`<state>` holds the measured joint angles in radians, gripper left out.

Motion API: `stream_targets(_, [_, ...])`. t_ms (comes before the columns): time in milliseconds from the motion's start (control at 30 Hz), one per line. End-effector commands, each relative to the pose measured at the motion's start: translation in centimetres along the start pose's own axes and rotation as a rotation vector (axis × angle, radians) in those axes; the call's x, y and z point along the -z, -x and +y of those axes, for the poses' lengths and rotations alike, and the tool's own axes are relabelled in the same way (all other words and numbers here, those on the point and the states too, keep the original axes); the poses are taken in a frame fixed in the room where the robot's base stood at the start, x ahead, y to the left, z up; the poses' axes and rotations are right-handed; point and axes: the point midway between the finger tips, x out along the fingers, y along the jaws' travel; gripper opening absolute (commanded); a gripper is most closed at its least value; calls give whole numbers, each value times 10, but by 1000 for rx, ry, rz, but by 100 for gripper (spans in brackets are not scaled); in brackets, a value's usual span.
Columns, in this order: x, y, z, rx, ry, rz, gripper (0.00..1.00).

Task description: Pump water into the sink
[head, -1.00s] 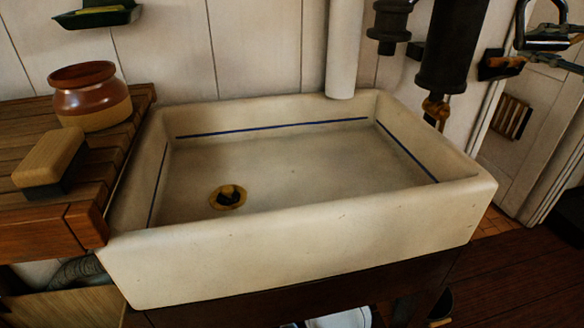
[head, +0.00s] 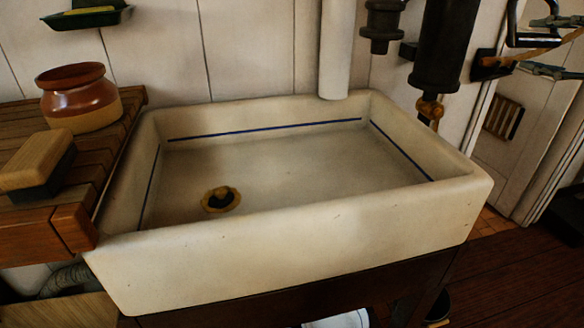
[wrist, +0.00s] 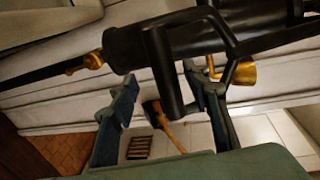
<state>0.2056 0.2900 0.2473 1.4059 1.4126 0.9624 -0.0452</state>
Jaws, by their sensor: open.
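The cream sink (head: 290,235) has a blue line inside and a brass drain (head: 221,199) at its left; no water shows in it. The black pump (head: 440,45) stands at the sink's back right with a brass fitting below it. It also crosses the top of the wrist view (wrist: 195,35). Its black looped handle (wrist: 166,75) lies between the two fingers of my gripper (wrist: 162,85), which is open. I cannot tell whether a finger touches the handle. In the head view, my gripper (head: 548,45) shows partly at the right edge.
A wooden counter (head: 40,235) left of the sink holds a brown jar (head: 80,98) and a wooden-backed block (head: 38,165). A white pipe (head: 335,50) runs down behind the sink. A wooden-handled tool (wrist: 170,130) is beyond my fingers.

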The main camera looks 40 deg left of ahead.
Motion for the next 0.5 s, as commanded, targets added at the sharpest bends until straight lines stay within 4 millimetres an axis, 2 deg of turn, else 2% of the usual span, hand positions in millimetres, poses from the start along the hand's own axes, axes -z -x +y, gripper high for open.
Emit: stream_targets(500, [1, 53, 1, 0, 1, 3, 44])
